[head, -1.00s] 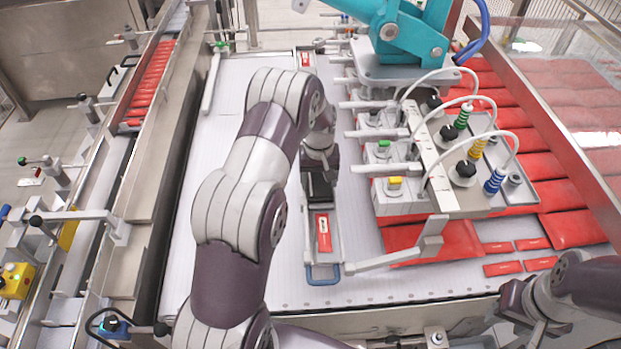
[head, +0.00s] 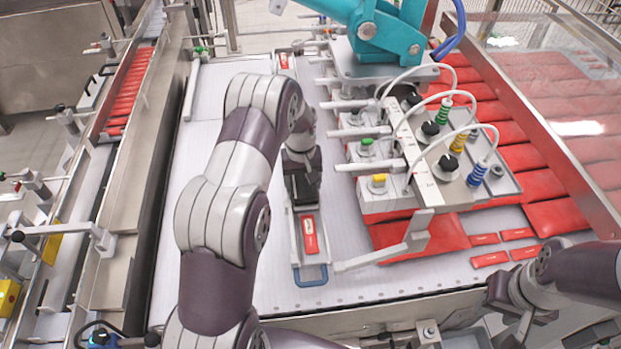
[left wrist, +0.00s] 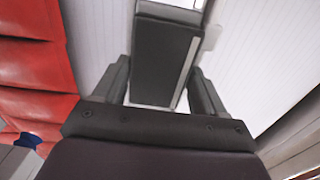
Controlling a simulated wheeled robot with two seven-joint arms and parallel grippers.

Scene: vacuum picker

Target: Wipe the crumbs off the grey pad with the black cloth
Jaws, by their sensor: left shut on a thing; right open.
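My left gripper (head: 303,182) points down over a long narrow metal tray (head: 296,257) on the white slatted belt. In the left wrist view, my left gripper (left wrist: 161,80) is shut on a dark grey, flat-faced thing (left wrist: 164,58) that fills the space between its fingers. I cannot tell whether this is the black cloth or the grey pad. No crumbs can be made out. My right gripper (head: 508,305) is open at the lower right, in front of the belt's edge, with nothing seen in it.
A red packet (head: 310,234) lies in the tray near its blue handle (head: 310,276). A teal picker arm (head: 370,28) and its suction head (head: 445,165) stand close on the right, above red bags (head: 556,217). A metal rail (head: 160,190) borders the left.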

